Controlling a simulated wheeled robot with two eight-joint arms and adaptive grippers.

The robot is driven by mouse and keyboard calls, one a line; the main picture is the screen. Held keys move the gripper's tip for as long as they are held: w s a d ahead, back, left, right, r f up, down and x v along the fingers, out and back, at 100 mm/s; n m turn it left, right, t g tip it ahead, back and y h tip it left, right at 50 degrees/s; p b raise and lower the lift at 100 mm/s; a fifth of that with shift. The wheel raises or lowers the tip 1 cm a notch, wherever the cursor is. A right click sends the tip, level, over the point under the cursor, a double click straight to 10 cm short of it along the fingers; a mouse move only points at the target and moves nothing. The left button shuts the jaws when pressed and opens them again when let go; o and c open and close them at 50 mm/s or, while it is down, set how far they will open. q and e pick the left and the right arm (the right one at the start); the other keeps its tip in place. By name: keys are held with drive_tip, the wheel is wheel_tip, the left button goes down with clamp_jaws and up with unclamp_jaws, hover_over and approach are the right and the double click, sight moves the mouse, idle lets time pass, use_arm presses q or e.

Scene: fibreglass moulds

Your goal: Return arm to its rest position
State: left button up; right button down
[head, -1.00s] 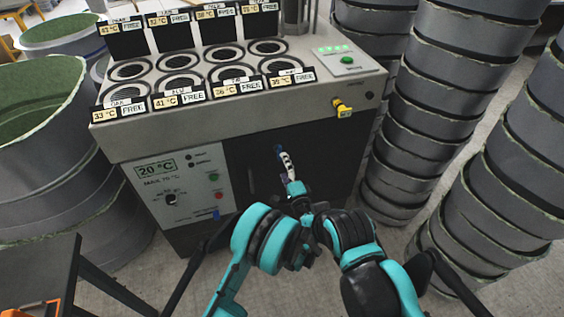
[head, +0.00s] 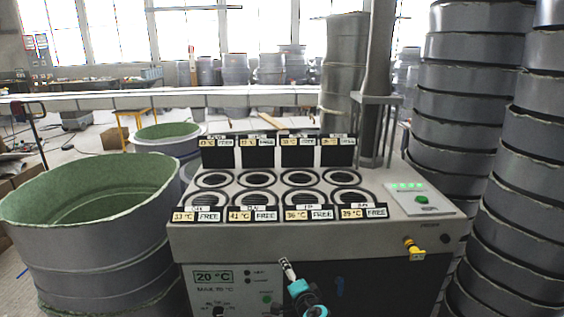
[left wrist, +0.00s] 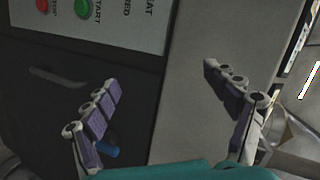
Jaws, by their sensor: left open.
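My left gripper (head: 287,268) is in the lower middle of the head view, in front of the machine's front face. The left wrist view shows the same gripper (left wrist: 160,78) with its two purple-padded fingers spread wide and nothing between them. Beyond the fingers are the machine's dark front panel and a grey panel edge. Only the gripper and a short teal wrist part of my left arm show in the head view; the rest is below the frame. My right gripper is not in view.
The grey machine (head: 300,238) has several round wells and a control panel. A green-lined mould (head: 90,240) stands to its left and tall stacks of grey moulds (head: 462,110) to its right. A yellow-and-black knob (head: 413,249) protrudes from its front. Open floor shows at the far left.

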use_arm(q)
drive_tip(key=s+a+r+n+g, duration=0.2)
drive_tip(key=s+a+r+n, duration=0.1)
drive_tip(key=s+a, duration=0.45)
drive_tip(key=s+a+r+n+g, duration=0.25)
drive_tip(key=s+a, duration=0.35)
drive_tip(key=a, duration=0.3)
drive_tip(key=s+a+f+n+g+h, duration=0.1)
drive_tip(key=s+a+n, duration=0.1)
drive_tip(key=s, duration=0.7)
drive_tip(key=s+a+f+n+g+h, duration=0.1)
drive_tip(key=s+n, duration=0.3)
drive_tip(key=s, duration=0.5)
drive_tip(key=shift+s+a+f+h, duration=0.35)
drive_tip(key=shift+a+h, duration=0.25)
drive_tip(key=shift+h, duration=0.1)
